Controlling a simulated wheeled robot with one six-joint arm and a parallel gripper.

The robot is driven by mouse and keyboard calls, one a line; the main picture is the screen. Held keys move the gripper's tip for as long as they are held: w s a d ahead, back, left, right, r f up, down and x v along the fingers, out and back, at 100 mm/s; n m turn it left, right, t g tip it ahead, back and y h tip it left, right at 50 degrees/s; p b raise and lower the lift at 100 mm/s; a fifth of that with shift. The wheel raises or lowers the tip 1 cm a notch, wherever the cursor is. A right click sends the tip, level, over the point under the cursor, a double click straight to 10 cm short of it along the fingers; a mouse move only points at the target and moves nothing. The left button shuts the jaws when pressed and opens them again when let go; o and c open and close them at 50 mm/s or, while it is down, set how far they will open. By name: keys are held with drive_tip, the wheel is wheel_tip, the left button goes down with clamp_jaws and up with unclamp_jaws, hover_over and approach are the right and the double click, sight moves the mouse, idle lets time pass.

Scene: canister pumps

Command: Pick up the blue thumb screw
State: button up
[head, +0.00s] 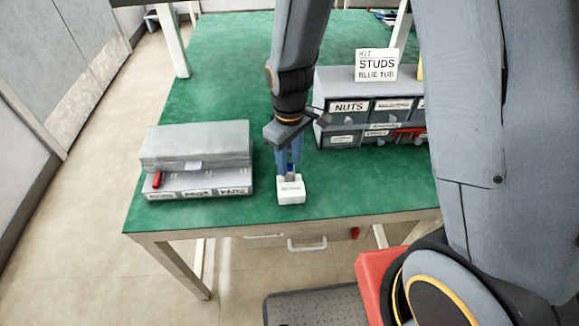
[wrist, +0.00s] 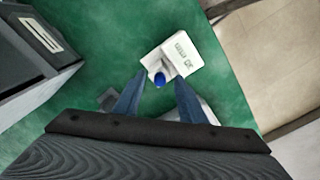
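The blue thumb screw (wrist: 160,79) shows as a round blue head at the near edge of a small white labelled block (wrist: 178,56). In the head view the white block (head: 291,190) stands near the front edge of the green table, and a bit of blue shows just above it. My gripper (head: 289,165) points down over the block. In the wrist view my gripper (wrist: 160,80) has its two fingers apart, one on each side of the screw head, with visible gaps. I cannot tell whether the fingertips are level with the head or above it.
A grey case (head: 195,148) with labelled drawers stands on the table (head: 225,45) to the left. A grey bin rack (head: 340,110) with a NUTS label and a STUDS sign (head: 376,65) stands to the right.

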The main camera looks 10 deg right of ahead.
clamp_jaws()
